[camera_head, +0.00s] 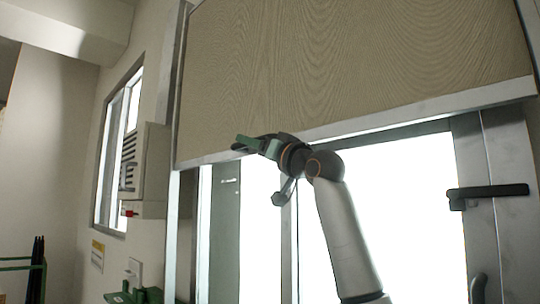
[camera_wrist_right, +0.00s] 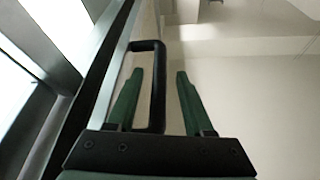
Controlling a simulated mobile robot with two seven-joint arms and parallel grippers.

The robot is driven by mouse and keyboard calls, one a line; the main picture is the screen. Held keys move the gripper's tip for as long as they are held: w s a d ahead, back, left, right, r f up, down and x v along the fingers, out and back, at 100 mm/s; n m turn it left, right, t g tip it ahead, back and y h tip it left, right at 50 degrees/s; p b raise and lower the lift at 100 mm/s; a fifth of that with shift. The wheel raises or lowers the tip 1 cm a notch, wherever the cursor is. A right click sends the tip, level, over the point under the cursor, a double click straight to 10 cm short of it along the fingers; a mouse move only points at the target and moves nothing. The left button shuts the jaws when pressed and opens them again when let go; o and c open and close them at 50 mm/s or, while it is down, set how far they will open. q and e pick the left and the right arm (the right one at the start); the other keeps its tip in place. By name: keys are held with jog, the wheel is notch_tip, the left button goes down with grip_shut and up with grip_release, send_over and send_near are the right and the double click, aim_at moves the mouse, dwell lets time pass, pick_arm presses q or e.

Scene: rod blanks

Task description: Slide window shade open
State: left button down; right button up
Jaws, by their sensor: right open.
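The window shade (camera_head: 340,65) is a large beige, wood-grained panel with a pale metal bottom bar (camera_head: 420,110). It covers the upper part of the window, and bright glass (camera_head: 385,190) shows below it. My right gripper (camera_head: 238,144) is at the bar, left of its middle. In the right wrist view, a black loop handle (camera_wrist_right: 158,85) stands on the bar side. One bar of the handle runs between the open green fingers of the right gripper (camera_wrist_right: 160,72), and the left finger shows through the loop. Contact cannot be told. My left gripper is not seen.
A black lever handle (camera_head: 490,191) sits on the frame at right. A grey box (camera_head: 145,165) is fixed to the left wall beside a smaller window (camera_head: 118,150). Green items (camera_head: 135,296), unclear in kind, show at the lower left. A green rack (camera_head: 20,263) stands farther left.

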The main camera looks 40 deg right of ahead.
jog(key=b+v, duration=0.4)
jog(key=v, duration=0.7)
jog(key=shift+b, duration=0.3)
